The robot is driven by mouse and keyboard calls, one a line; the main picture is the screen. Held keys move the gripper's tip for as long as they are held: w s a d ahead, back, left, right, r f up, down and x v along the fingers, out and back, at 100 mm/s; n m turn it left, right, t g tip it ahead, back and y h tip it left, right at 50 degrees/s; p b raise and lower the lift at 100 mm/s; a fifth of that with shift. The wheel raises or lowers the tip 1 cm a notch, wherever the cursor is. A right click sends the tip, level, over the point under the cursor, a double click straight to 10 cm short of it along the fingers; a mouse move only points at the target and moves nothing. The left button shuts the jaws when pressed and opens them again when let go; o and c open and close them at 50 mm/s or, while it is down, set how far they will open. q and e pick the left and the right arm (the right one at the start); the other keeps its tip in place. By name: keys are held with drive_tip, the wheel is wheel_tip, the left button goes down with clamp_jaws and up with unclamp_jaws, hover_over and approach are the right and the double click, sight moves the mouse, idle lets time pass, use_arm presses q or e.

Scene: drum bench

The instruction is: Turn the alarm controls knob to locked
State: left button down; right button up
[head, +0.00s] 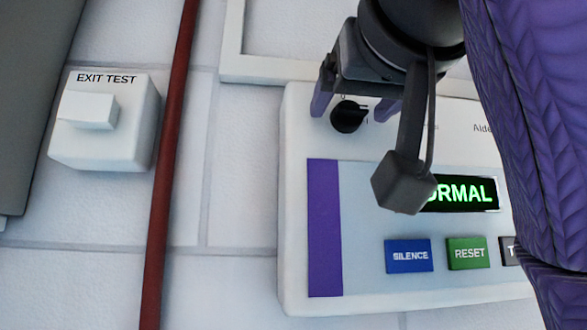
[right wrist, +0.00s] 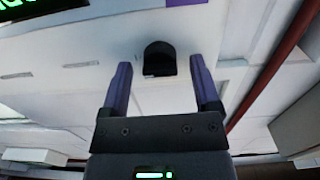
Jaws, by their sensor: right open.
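The alarm controls knob (head: 348,116) is a small black rotary knob at the upper left of the white alarm panel (head: 297,200). It also shows in the right wrist view (right wrist: 160,59). My right gripper (head: 352,108) is open, its two purple fingers on either side of the knob in the head view. In the right wrist view the knob lies just beyond and between the fingertips (right wrist: 160,68), with gaps at both sides. The knob's markings are mostly hidden or too small to read. My left gripper is not in view.
The panel has a green-lettered display (head: 470,194) reading "...ORMAL", a blue SILENCE button (head: 409,255) and a green RESET button (head: 467,252). A red vertical pipe (head: 170,165) and a white EXIT TEST box (head: 105,140) are on the wall to the left.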

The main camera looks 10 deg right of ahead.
drive_tip(key=shift+w, duration=0.2)
drive_tip(key=shift+s, duration=0.1)
drive_tip(key=shift+c, duration=1.1)
clamp_jaws()
